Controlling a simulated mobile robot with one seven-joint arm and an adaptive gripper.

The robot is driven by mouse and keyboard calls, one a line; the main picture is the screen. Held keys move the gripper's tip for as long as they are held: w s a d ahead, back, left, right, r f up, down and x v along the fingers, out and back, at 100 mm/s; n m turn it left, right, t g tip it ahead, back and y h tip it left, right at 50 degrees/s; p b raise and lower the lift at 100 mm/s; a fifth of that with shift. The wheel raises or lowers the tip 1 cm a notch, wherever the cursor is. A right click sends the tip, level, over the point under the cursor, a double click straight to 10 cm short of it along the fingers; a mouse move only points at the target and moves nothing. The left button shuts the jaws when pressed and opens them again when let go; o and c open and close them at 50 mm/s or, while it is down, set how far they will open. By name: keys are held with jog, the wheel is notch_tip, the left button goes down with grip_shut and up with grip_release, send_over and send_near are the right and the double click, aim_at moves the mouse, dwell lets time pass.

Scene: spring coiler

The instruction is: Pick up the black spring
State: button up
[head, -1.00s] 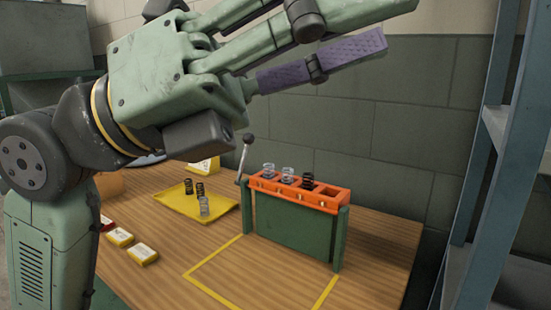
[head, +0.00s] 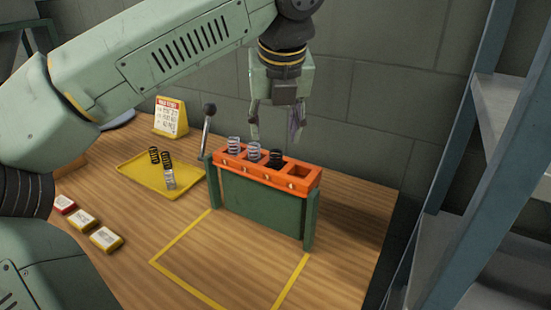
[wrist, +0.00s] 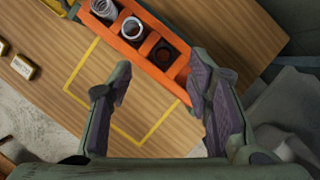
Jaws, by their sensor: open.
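A black spring (head: 277,157) stands in the third socket from the left of the orange rack (head: 268,175). It also shows in the wrist view as a dark coil (wrist: 164,52). Two more black springs, one at the left (head: 154,155) and one beside it (head: 166,158), are on the yellow tray (head: 140,179). My gripper (head: 274,136) points down over the rack, open and empty, above the rack's black spring. In the wrist view my gripper's fingers (wrist: 160,78) are wide apart.
Two silver springs (head: 234,146) (head: 253,152) fill the rack's left sockets; the rightmost looks empty. A lever (head: 207,130) rises at the rack's left end. A silver spring (head: 169,179) is on the tray. A metal shelf (head: 480,150) stands right. The yellow-outlined table area (head: 225,265) is clear.

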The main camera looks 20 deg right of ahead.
aim_at(276, 153)
jog(key=p+x, duration=0.1)
jog(key=x, duration=0.2)
jog(key=p+x, duration=0.1)
jog(key=x, duration=0.2)
jog(key=shift+s+d+f, duration=0.15)
jog(key=shift+d+f, duration=0.1)
jog(key=shift+c, duration=0.2)
grip_shut()
